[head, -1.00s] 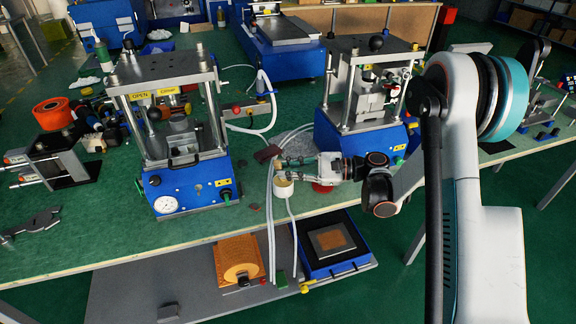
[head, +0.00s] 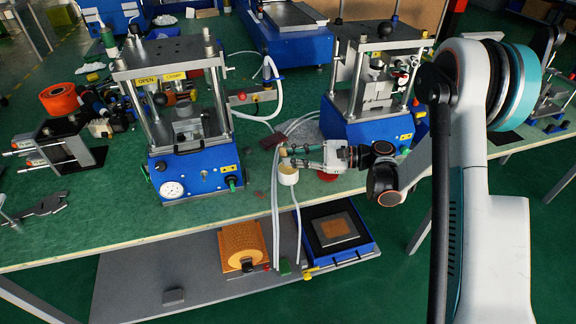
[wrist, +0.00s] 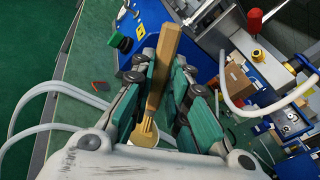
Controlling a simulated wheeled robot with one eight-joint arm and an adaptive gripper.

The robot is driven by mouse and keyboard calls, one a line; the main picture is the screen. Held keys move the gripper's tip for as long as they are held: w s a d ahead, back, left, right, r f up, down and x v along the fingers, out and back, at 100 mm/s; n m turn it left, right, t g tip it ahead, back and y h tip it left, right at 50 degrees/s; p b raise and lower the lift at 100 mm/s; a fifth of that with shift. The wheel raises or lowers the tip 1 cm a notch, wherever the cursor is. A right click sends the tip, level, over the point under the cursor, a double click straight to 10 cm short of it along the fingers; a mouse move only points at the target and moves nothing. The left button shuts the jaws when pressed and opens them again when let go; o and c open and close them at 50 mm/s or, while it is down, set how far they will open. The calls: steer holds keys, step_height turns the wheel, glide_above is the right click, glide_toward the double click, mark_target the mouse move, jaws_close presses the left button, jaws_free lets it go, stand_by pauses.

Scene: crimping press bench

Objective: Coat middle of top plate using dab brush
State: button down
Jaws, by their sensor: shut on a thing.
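My gripper (head: 290,156) is shut on the dab brush (wrist: 165,65), whose wooden handle runs between the fingers in the wrist view. The left press has a grey top plate (head: 155,60) on upright posts, marked OPEN and Crimp. The right press also has a grey top plate (head: 385,46). I cannot tell which top plate is meant. My gripper is apart from both, low at the bench's front edge between the presses.
Pale hoses (head: 274,215) run beside the cup and over the front edge. A dark red piece (head: 272,141) lies left of the gripper. Black knobs stand on both top plates. An orange spool (head: 60,99) is at left. Bare green bench (head: 110,215) shows at front left.

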steer(key=shift+r, duration=0.1)
step_height(320, 180, up, 4)
steer(key=shift+f+p, duration=0.25)
steer(key=shift+p, duration=0.6)
stand_by(0.9)
